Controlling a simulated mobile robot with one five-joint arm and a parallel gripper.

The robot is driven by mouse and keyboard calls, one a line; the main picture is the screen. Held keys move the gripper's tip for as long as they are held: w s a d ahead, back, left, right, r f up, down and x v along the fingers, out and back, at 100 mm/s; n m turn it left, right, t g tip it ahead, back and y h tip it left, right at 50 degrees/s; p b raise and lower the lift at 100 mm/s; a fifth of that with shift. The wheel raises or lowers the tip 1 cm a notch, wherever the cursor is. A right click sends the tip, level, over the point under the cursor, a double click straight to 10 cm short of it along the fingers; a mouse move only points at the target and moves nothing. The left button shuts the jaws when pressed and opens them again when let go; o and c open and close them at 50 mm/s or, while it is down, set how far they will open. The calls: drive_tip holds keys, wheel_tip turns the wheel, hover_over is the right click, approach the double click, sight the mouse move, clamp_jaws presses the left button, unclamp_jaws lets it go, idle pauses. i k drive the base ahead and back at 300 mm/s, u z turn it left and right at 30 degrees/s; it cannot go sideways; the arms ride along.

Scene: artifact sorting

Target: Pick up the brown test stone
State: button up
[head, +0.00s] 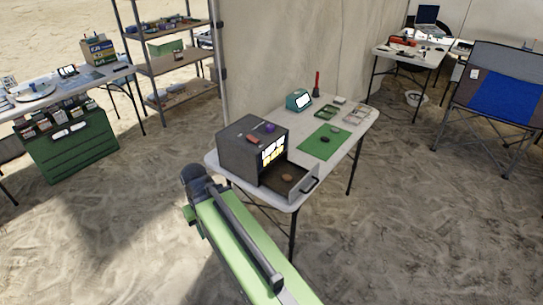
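A small brown stone-like object (288,177) lies in the open drawer (307,186) of a dark grey cabinet (238,146) on the white folding table (277,198). It is the only clearly brown, stone-like thing I can make out on this table. Two small dark objects, one of them a dark oval (324,139), lie on a green mat (315,150). My green arm reaches up from the bottom of the head view. The dark end of my arm (193,174) is left of the cabinet, apart from the brown object. Its fingers cannot be made out.
A reddish object (253,139) and a purple one (270,127) lie on the cabinet. A teal device (298,100) and small trays (355,117) stand farther back. A shelf rack (175,61), a left table and a blue chair (505,85) stand around. The sandy floor in front is clear.

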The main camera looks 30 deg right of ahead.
sight(286, 178)
drive_tip(key=u, duration=0.55)
drive_tip(key=k, duration=1.7)
drive_tip(key=z, duration=0.95)
drive_tip(key=i, duration=1)
